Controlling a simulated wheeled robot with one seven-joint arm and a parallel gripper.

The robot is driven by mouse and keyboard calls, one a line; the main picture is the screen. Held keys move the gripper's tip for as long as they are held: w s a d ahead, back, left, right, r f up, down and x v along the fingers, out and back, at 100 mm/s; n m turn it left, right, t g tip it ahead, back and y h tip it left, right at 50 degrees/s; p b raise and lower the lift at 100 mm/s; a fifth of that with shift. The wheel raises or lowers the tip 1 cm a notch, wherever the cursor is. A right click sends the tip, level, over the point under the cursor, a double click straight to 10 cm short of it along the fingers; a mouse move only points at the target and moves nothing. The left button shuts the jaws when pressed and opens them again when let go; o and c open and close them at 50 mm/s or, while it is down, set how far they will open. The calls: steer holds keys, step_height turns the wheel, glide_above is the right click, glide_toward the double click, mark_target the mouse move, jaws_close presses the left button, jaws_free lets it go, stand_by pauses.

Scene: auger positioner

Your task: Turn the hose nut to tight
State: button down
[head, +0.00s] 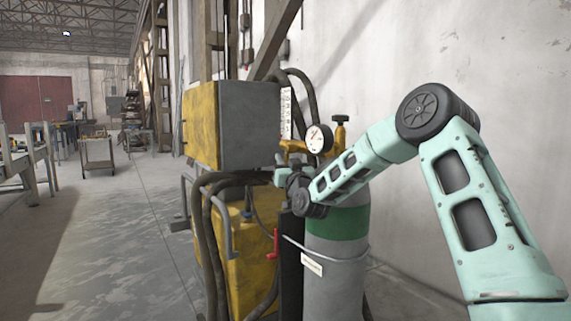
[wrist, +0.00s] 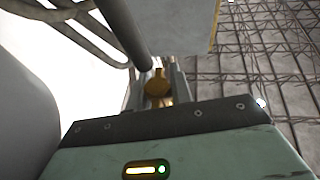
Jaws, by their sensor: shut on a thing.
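The brass hose nut (wrist: 157,84) sits between the two fingers of my gripper (wrist: 158,78) in the wrist view, with a dark hose (wrist: 127,32) running up from it. My gripper is shut on the nut. In the head view my gripper (head: 282,176) is small and beside the gas cylinder (head: 338,225), just below the brass regulator (head: 294,147) and its round gauge (head: 319,138). The nut is hidden there behind my wrist, and its tightness cannot be told.
A yellow and grey box (head: 231,125) stands left of the cylinder above a yellow machine (head: 253,265). Dark hoses (head: 208,235) loop down its front. A red handle (head: 275,243) and a white tag (head: 312,265) hang low. The wall is close behind; open floor lies left.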

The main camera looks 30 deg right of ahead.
steer(key=shift+y, duration=0.3)
steer(key=c, duration=1.3)
jaws_free()
steer(key=shift+o, duration=0.2)
steer(key=shift+s+f, duration=0.1)
steer(key=shift+s, duration=0.05)
steer(key=v, duration=1.7)
steer(key=shift+a, duration=0.15)
